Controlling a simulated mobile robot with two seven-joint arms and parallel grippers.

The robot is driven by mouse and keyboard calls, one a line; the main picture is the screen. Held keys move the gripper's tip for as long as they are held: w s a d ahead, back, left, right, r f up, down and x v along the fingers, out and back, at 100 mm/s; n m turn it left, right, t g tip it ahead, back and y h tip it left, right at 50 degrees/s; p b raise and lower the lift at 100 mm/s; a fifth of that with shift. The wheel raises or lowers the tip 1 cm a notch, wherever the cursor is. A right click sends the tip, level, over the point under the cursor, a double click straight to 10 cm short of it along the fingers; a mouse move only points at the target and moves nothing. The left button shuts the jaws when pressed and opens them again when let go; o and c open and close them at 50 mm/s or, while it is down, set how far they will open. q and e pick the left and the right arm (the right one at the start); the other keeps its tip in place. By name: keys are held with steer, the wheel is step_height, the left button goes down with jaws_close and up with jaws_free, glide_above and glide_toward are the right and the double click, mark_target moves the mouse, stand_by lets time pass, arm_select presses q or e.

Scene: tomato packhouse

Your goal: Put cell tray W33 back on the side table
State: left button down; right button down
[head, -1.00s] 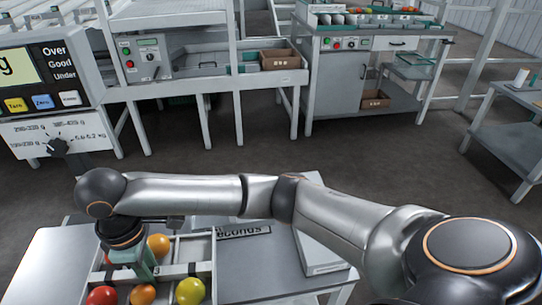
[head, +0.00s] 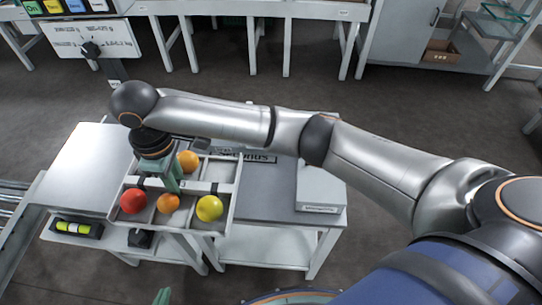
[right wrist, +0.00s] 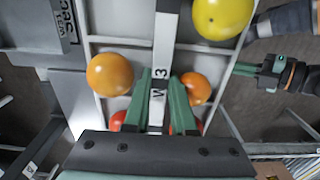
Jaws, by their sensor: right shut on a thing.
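Cell tray W33 (head: 233,199) is a pale tray with dividers, holding several red, orange and yellow tomatoes. My right gripper (head: 172,188) is shut on its middle bar; the right wrist view shows the green fingers (right wrist: 164,100) either side of the white bar (right wrist: 164,45) marked "W" and "3", partly hidden. The tray is over the front of the tables and reaches past their front edge. I cannot tell whether it touches them. My left gripper (head: 162,296) shows only green fingertips at the bottom, in front of the tray; it also shows in the right wrist view (right wrist: 245,69).
A white tabletop (head: 85,165) lies left of the tray. A grey table (head: 265,205) with a "Seconds" label (head: 257,157) lies right, carrying a pale box (head: 320,190). A dark holder with a yellow-green bar (head: 78,228) sits front left. Open floor lies behind.

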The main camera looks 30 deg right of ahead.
mark_target(215, 164)
steer(key=w+d+f, duration=0.1)
steer(key=d, duration=0.2)
steer(key=d+f, duration=0.1)
steer(key=d, duration=0.2)
steer(key=w+d+f+b, duration=0.1)
steer(key=d+f, duration=0.1)
steer(key=d, duration=0.1)
steer(key=shift+w+f, duration=0.1)
steer(key=shift+w, duration=0.2)
steer(key=d+f, duration=0.1)
steer(key=f, duration=0.1)
steer(key=d+f+b, duration=0.1)
steer(key=d, duration=0.1)
steer(key=shift+w+f, duration=0.35)
steer(key=shift+w, duration=0.05)
steer(key=f, duration=0.1)
steer(key=d+f, duration=0.1)
steer(key=f+b, duration=0.1)
steer(key=f, duration=0.1)
steer(key=shift+w+d+f, duration=0.1)
steer(key=shift+w+d, duration=0.1)
steer(key=shift+d, duration=0.1)
steer(key=shift+f, duration=0.35)
arm_select(q)
steer(key=shift+d+f, duration=0.15)
steer(key=shift+f, duration=0.8)
arm_select(e)
steer(key=shift+f, duration=0.1)
